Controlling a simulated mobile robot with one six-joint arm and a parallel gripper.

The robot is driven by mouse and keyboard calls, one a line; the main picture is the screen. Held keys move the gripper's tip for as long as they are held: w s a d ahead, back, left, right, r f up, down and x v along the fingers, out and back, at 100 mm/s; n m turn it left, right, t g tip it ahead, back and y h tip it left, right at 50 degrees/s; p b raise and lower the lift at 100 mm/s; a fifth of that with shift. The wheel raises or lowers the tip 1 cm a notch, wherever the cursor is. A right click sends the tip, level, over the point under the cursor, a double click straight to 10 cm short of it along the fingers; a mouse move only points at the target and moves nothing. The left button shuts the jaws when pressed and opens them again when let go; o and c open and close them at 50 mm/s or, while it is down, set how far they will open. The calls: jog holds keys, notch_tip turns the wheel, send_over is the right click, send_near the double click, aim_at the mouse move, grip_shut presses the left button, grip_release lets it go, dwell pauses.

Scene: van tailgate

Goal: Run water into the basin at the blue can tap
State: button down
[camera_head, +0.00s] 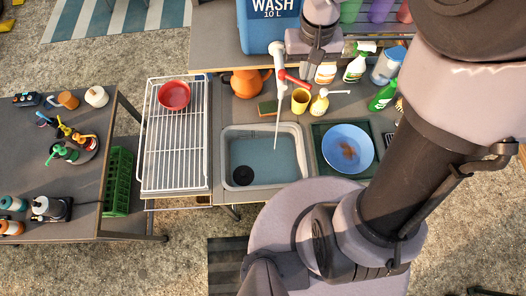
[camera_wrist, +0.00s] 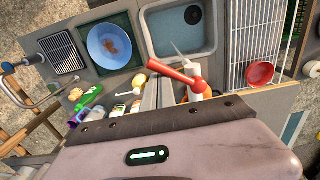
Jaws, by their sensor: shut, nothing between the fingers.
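The blue can (camera_head: 268,30), marked WASH 10 L, stands at the back of the counter. Its white tap (camera_head: 278,56) has a red lever (camera_head: 294,79) pointing right; the lever also shows in the wrist view (camera_wrist: 175,74). A thin pale stream (camera_head: 277,125) runs from the tap down into the grey basin (camera_head: 228,138). The basin's floor looks blue-grey, with a round black piece (camera_head: 243,175) at its lower left; the water depth is unclear. My gripper (camera_head: 306,76) is shut and empty, just beside the lever. In the wrist view its fingers (camera_wrist: 158,94) lie left of the lever; contact is unclear.
A yellow cup (camera_head: 300,101), a soap bottle (camera_head: 320,104) and spray bottles (camera_head: 355,66) stand close right of the tap. A blue bowl (camera_head: 347,149) sits right of the basin, a white rack (camera_head: 176,150) left.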

jog(key=shift+s+a+r, duration=0.1)
jog(key=shift+s+a, duration=0.05)
jog(key=shift+s, duration=0.85)
jog(key=r+p, duration=0.3)
jog(key=r, duration=0.1)
jog(key=shift+w+r+p, duration=0.2)
jog(key=shift+r+p, duration=0.05)
jog(key=shift+p, duration=0.1)
jog(key=s+a, duration=0.2)
jog(key=s+a+b, duration=0.1)
jog(key=a, duration=0.1)
jog(key=shift+s+a, duration=0.35)
jog(key=shift+f, duration=0.1)
notch_tip(320, 180, down, 4)
jog(key=b, duration=0.4)
jog(key=shift+s+f, duration=0.1)
jog(key=shift+f, duration=0.15)
